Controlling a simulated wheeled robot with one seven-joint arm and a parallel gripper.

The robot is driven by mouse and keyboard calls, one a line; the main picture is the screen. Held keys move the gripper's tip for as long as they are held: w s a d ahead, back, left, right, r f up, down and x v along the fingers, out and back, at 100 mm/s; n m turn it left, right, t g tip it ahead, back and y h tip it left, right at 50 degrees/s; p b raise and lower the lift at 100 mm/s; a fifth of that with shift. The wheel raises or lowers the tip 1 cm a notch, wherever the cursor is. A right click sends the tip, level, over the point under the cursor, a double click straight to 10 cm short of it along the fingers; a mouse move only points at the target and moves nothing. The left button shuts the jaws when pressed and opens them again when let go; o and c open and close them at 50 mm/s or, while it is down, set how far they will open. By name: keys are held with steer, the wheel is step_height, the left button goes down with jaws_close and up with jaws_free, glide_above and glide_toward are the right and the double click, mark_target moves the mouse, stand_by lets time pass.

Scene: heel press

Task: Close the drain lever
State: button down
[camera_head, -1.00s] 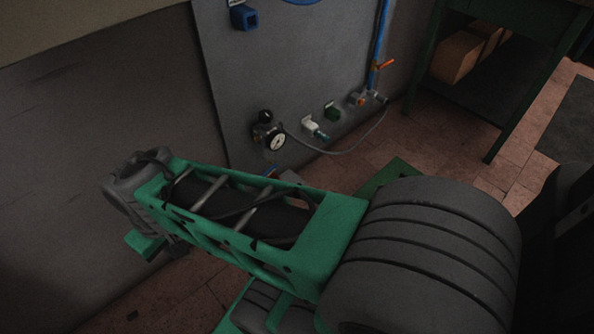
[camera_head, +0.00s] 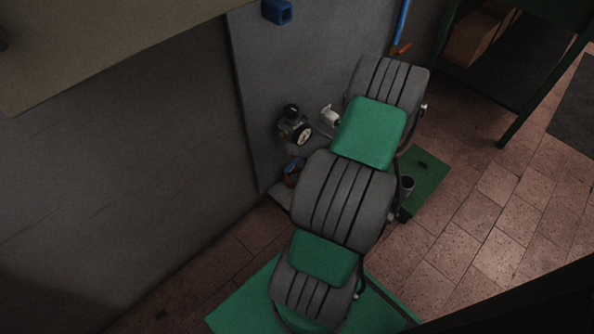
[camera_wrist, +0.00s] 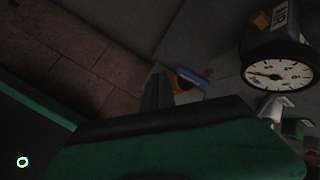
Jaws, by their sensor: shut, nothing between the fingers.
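A small blue lever (camera_wrist: 192,76) with an orange-red part shows in the wrist view, below and left of the round gauge; I take it for the drain lever. In the head view a small blue and orange piece (camera_head: 293,168) shows low on the grey panel under the gauge. My gripper (camera_wrist: 158,76) shows as narrow dark fingers, shut and empty, just left of the lever. I cannot tell whether they touch it. My gripper is hidden behind my arm in the head view.
The gauge (camera_head: 302,134) and its regulator stick out from the grey panel (camera_head: 262,95). A blue pipe (camera_head: 402,22) with an orange handle (camera_head: 400,49) is further right. A dark green table (camera_head: 515,125) stands at the right. Tiled floor (camera_head: 480,220) is open there.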

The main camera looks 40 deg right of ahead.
mark_target(293, 165)
steer(key=s+d+f+m+t+h, duration=0.1)
steer(key=s+d+f+m+h, duration=0.3)
steer(key=m, duration=0.4)
steer(key=w+d+f+y+b, duration=0.1)
steer(key=w+f+b, duration=0.3)
steer(key=w, duration=0.5)
steer(key=shift+w+d+f+b, duration=0.25)
steer(key=shift+d+f+b, duration=0.05)
steer(key=shift+d+b, duration=0.15)
steer(key=shift+d+r, duration=0.1)
steer(key=shift+r, duration=0.05)
